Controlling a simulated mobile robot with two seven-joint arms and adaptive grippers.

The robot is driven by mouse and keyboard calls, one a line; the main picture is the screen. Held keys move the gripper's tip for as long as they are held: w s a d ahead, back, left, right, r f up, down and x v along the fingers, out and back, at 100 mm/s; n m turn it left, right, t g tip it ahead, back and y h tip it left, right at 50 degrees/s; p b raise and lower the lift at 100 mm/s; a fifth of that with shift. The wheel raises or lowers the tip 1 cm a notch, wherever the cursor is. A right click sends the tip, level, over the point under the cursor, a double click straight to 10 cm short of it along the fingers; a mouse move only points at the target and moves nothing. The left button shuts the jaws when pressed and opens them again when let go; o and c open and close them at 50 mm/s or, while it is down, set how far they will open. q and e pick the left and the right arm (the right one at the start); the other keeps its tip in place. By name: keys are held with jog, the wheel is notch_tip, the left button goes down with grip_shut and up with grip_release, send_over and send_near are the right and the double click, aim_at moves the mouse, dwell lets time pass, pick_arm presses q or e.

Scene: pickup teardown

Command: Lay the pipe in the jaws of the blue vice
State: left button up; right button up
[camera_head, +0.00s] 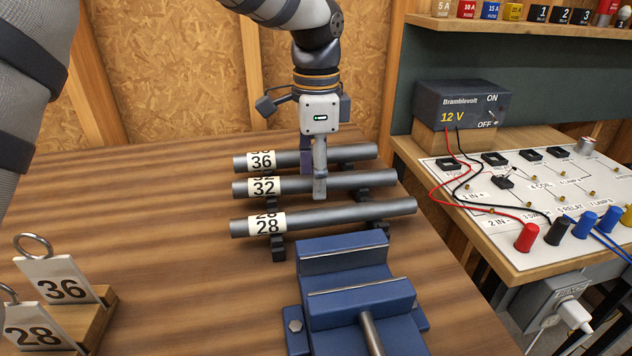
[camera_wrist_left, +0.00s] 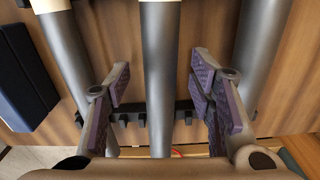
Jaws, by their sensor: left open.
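Three grey pipes lie side by side on a dark rack: pipe 36 (camera_head: 348,154) at the back, pipe 32 (camera_head: 365,181) in the middle, pipe 28 (camera_head: 340,214) in front. The blue vice (camera_head: 343,255) stands in front of them, its jaws apart and empty. My left gripper (camera_head: 313,178) points down over the rack, open, with its fingers on either side of the middle pipe. In the left wrist view the middle pipe (camera_wrist_left: 159,70) runs between the spread fingers (camera_wrist_left: 160,88), apart from both. My right gripper is not in view.
Number plates 36 (camera_head: 62,288) and 28 (camera_head: 32,335) stand in a wooden block at the lower left. A circuit board (camera_head: 530,225) and a 12 V power supply (camera_head: 462,106) occupy the right bench. The wooden tabletop (camera_head: 165,220) left of the rack is clear.

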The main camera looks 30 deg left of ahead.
pick_arm(q)
grip_shut()
jog(key=shift+r, duration=0.2)
